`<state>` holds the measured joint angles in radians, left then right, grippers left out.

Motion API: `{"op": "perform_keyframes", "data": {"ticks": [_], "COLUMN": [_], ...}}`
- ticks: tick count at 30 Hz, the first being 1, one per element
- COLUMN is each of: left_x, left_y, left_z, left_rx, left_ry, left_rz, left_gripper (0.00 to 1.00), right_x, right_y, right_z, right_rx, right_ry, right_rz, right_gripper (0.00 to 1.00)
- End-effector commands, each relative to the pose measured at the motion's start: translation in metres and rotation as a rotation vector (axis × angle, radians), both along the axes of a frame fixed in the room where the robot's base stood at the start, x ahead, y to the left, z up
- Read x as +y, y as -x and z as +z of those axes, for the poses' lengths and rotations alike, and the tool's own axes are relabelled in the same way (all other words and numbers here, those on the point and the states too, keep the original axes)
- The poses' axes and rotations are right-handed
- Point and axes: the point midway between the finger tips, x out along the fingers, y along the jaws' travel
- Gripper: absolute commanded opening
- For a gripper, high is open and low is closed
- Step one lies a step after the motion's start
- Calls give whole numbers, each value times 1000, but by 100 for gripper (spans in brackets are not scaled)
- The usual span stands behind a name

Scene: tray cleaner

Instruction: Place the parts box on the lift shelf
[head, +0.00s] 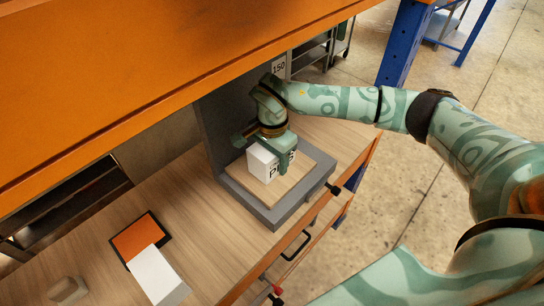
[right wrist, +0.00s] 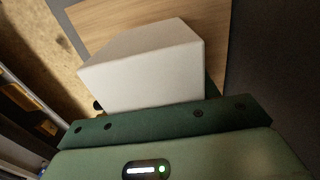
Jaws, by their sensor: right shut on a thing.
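The parts box (head: 264,164) is a small white box with dark lettering on one side. It also shows in the right wrist view (right wrist: 140,65) as a plain pale block in front of the jaw. My right gripper (head: 272,155) is shut on the box from above. The box is over the wood-topped plate of the lift shelf (head: 262,212), a grey frame with an upright back panel. I cannot tell whether the box touches the plate. The fingers hide part of the box. My left gripper is not in view.
A large orange beam (head: 150,70) crosses above the bench. On the wooden bench lie an orange mat with a dark border (head: 136,238), a white box (head: 158,276) partly over it, and a small beige block (head: 67,290). Black knobs (head: 333,189) stick out at the shelf's right side.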

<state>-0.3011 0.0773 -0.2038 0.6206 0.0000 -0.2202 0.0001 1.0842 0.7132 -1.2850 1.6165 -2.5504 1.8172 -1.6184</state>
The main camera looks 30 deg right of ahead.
Motion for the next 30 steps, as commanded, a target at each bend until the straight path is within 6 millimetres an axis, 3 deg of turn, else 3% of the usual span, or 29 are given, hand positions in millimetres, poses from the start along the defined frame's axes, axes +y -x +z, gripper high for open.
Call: {"op": "perform_keyframes", "data": {"ticks": [1,3,14,24,30], "left_x": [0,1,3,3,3], "left_y": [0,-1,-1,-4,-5], "left_z": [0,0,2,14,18], "left_rx": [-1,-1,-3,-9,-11], "left_ry": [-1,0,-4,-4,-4], "left_rz": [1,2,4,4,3], "left_gripper": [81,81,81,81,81], "right_x": [0,0,0,-1,0], "right_y": [0,0,0,-1,-1], "right_z": [-1,0,7,82,114], "right_rx": [0,0,-1,-6,-2], "right_ry": [0,0,1,1,0], "right_rz": [0,0,0,0,1], "right_gripper": [64,81,81,81,81]}}
